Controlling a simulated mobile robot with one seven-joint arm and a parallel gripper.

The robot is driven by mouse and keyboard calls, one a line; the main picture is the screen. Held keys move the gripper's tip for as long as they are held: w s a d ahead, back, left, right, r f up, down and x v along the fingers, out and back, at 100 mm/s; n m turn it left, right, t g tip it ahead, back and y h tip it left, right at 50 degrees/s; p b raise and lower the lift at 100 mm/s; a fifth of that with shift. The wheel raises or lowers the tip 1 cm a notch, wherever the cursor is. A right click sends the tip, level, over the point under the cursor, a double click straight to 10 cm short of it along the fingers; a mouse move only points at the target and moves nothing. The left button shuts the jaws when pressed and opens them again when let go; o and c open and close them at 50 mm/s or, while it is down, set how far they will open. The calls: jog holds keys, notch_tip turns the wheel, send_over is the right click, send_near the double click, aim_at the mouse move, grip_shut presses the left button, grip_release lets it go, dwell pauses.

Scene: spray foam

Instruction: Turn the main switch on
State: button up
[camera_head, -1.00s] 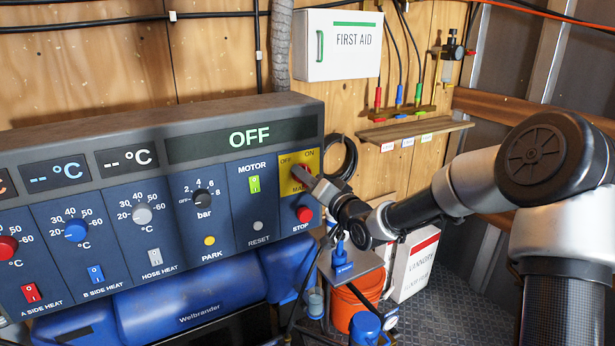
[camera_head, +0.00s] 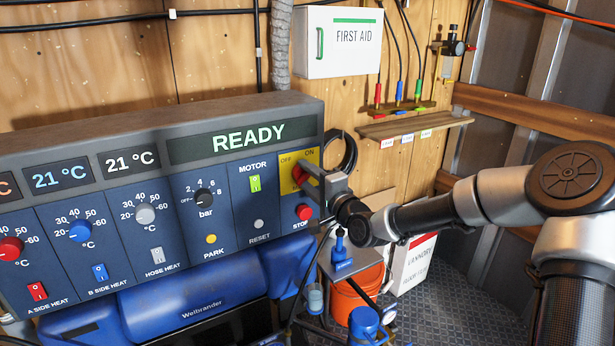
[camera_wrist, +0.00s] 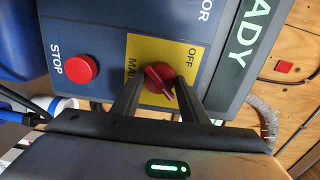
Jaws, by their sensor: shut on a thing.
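The main switch (camera_head: 300,175) is a red rotary knob on a yellow plate (camera_head: 285,167) marked OFF and ON, at the right end of the blue control panel. My gripper (camera_head: 311,178) is at the knob and partly covers it. In the wrist view the red knob (camera_wrist: 157,76) sits between the two dark fingers of my gripper (camera_wrist: 157,84), which are shut on it. The ON label is hidden in that view but shows in the head view. The panel display (camera_head: 249,136) reads READY.
The red STOP button (camera_head: 304,212) is just below the switch. A tool shelf (camera_head: 415,127) and a first aid box (camera_head: 339,43) are on the wooden wall. An orange bucket (camera_head: 352,300) stands below.

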jog(key=shift+m, duration=0.3)
jog(key=o, duration=1)
jog(key=shift+o, duration=0.2)
jog(key=shift+s, duration=0.1)
jog(key=v, duration=1.7)
jog(key=shift+d, duration=0.2)
jog(key=shift+s, duration=0.1)
